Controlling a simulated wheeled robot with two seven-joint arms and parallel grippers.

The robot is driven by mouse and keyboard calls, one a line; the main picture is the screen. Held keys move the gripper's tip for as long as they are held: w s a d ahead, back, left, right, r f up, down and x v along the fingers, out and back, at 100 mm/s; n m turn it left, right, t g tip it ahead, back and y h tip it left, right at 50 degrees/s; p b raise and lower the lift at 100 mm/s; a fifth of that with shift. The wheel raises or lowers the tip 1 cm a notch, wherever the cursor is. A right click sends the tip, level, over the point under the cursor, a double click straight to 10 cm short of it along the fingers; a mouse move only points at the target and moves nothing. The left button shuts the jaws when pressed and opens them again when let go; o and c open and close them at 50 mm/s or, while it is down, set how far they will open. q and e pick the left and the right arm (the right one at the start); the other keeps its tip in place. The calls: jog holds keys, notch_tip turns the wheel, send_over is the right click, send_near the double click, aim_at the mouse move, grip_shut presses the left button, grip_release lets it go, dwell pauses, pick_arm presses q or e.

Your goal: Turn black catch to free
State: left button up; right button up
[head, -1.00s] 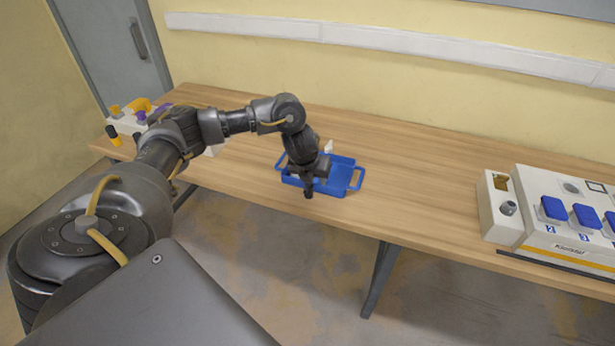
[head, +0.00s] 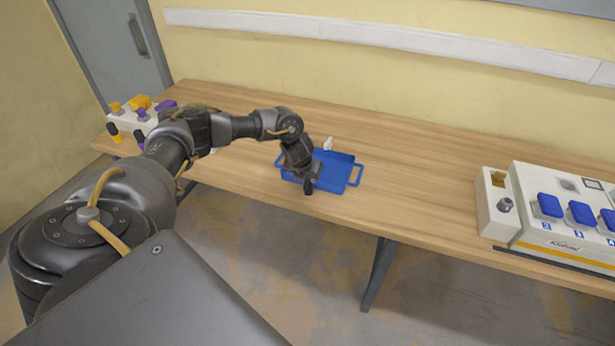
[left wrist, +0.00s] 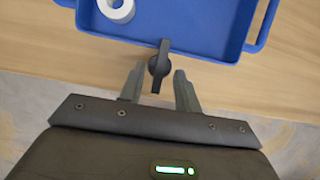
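The black catch (left wrist: 159,66) sits at the near wall of the blue tray (left wrist: 203,35) in the left wrist view. Its long grip points toward my gripper, roughly square to that wall. My left gripper (left wrist: 157,80) is open, with one finger on each side of the catch and a gap visible on both sides. It does not look closed on it. In the head view, my left gripper (head: 308,187) is at the near edge of the blue tray (head: 345,172) and hides the catch. My right gripper is not in view.
A white ring (left wrist: 117,8) lies in the tray. A white socket box (head: 545,240) with blue covers stands at the right of the wooden table (head: 420,190). A box with yellow and purple plugs (head: 130,122) stands at the far left. The table between is mostly clear.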

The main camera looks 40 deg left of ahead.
pick_arm(q)
jog(key=shift+w+a+f, duration=0.1)
jog(key=shift+w+f, duration=0.1)
jog(key=shift+f, duration=0.4)
grip_shut()
jog(key=shift+r, duration=0.1)
